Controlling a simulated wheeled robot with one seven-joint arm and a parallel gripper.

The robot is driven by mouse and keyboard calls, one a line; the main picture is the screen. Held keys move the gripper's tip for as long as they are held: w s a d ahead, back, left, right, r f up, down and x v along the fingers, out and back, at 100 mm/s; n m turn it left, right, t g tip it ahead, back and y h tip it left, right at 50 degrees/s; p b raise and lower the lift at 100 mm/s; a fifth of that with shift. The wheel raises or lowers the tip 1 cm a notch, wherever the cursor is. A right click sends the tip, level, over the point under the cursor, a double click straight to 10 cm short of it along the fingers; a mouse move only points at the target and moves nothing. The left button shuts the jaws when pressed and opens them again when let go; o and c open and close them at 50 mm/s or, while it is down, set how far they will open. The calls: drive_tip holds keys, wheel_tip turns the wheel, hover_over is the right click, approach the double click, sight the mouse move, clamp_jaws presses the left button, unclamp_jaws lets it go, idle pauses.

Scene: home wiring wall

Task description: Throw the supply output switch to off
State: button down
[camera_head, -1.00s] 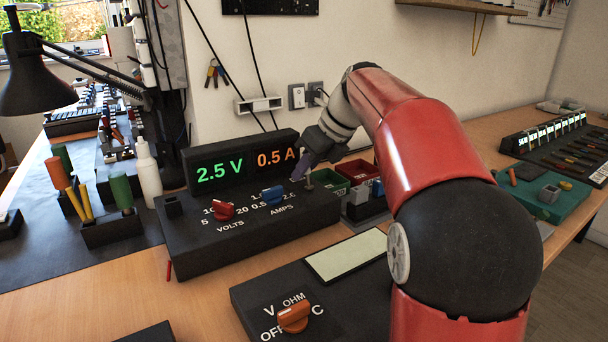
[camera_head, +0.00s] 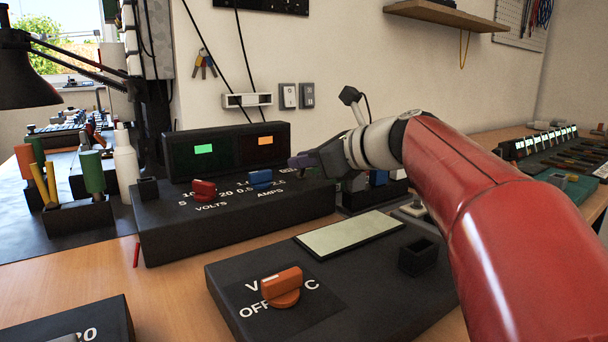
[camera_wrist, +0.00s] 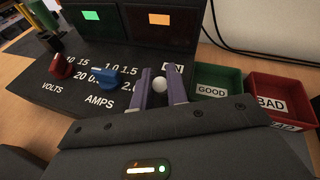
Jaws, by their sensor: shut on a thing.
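The supply output switch has a round pale knob (camera_wrist: 159,84), seen in the wrist view at the right end of the black supply's sloped top (camera_wrist: 60,95). My gripper (camera_wrist: 157,72) has its two purple fingers on either side of this knob, shut on it. A partly covered label (camera_wrist: 173,67), seemingly reading ON, is just beyond the right finger. In the head view my gripper (camera_head: 294,163) is low over the right end of the supply (camera_head: 160,230), and the switch is hidden there. The supply's display (camera_head: 232,150) shows a plain green block and a plain orange block, with no readable digits.
The red volts knob (camera_head: 203,190) and blue amps knob (camera_head: 260,179) are left of my gripper. Green (camera_wrist: 217,82) and red (camera_wrist: 283,95) bins stand close on the right. A meter with an orange dial (camera_head: 282,286) lies in front.

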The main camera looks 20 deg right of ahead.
drive_tip(key=shift+s+t+b, duration=0.1)
drive_tip(key=shift+t+b, duration=0.2)
drive_tip(key=shift+b, duration=0.05)
drive_tip(key=c, duration=1.4)
unclamp_jaws()
drive_tip(key=shift+p+v, duration=0.65)
drive_tip(key=shift+v, duration=3.25)
drive_tip(key=shift+f, duration=0.15)
